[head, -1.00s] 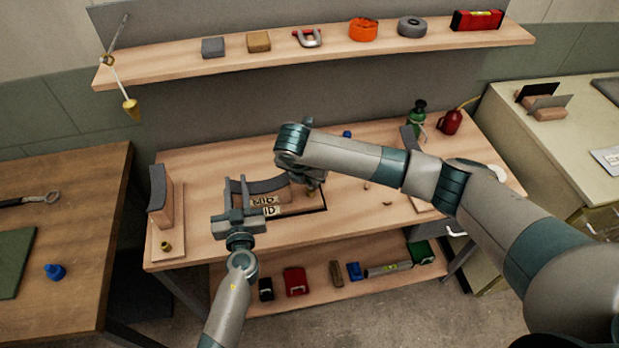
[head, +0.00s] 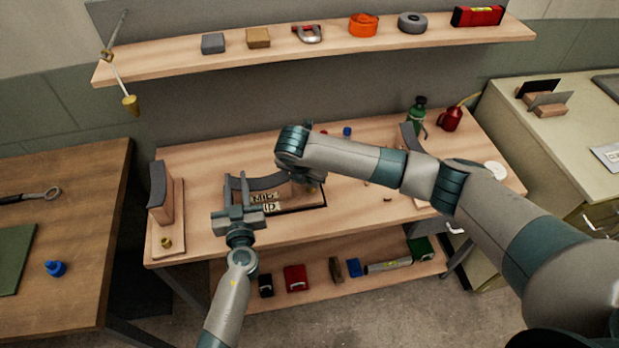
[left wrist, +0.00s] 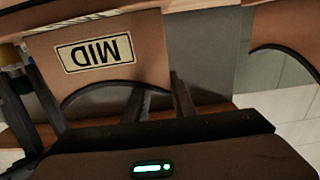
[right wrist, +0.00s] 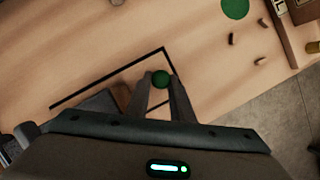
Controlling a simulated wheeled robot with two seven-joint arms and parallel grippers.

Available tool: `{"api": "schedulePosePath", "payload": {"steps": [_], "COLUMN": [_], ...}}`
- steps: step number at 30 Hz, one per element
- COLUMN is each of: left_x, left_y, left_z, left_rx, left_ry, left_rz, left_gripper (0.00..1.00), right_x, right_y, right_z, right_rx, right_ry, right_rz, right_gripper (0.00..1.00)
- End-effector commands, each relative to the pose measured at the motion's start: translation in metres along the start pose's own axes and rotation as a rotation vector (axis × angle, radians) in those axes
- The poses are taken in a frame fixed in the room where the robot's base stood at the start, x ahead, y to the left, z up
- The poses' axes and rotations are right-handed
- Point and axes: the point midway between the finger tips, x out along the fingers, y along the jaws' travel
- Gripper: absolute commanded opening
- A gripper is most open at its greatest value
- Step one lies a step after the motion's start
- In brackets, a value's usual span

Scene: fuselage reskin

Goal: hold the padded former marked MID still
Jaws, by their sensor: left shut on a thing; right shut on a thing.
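The padded former marked MID (head: 285,196) is brown with a dark curved pad (head: 262,183) and stands on the middle of the bench. In the left wrist view its MID label (left wrist: 95,54) appears upside down. My left gripper (head: 238,206) is shut on the former at its near left end; its fingers (left wrist: 160,92) reach the curved dark edge in the left wrist view. My right gripper (head: 308,178) is low over the bench at the former's right end, partly hidden by its own arm. In the right wrist view it is shut on a small green round thing (right wrist: 161,78).
Another padded former (head: 161,195) stands on a board at the bench's left end, and one (head: 410,143) is partly hidden at the right. A green bottle (head: 417,113) and red oil can (head: 450,119) stand at the back right. A shelf (head: 300,54) hangs above.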

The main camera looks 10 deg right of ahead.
Motion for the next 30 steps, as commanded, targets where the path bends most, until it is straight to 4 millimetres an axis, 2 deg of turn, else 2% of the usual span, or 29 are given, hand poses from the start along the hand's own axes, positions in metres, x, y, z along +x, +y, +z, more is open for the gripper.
{"api": "schedulePosePath", "payload": {"steps": [2, 3, 5, 6, 17, 30], "left_x": [0.0, 0.0, 0.0, 0.0, 0.0, 0.0], "left_y": [0.0, 0.0, 0.0, 0.0, 0.0, 0.0], "left_z": [0.0, 0.0, 0.0, 0.0, 0.0, 0.0], "left_rx": [0.0, 0.0, 0.0, 0.0, 0.0, 0.0], "left_ry": [0.0, 0.0, 0.0, 0.0, 0.0, 0.0], "left_rz": [0.0, 0.0, 0.0, 0.0, 0.0, 0.0], "left_gripper": [0.0, 0.0, 0.0, 0.0, 0.0, 0.0], "right_x": [0.001, 0.002, 0.002, 0.002, -0.001, -0.027], "right_y": [0.0, 0.0, 0.0, 0.0, 0.0, 0.001], "right_z": [-0.001, -0.001, -0.001, -0.001, 0.0, 0.0], "right_rx": [0.0, 0.0, 0.0, 0.0, 0.0, 0.0], "right_ry": [0.0, 0.0, 0.0, 0.0, 0.0, 0.0], "right_rz": [0.0, 0.0, 0.0, 0.0, 0.001, 0.002], "right_gripper": [0.0, 0.26, 0.4, 0.43, 0.43, 0.43]}}
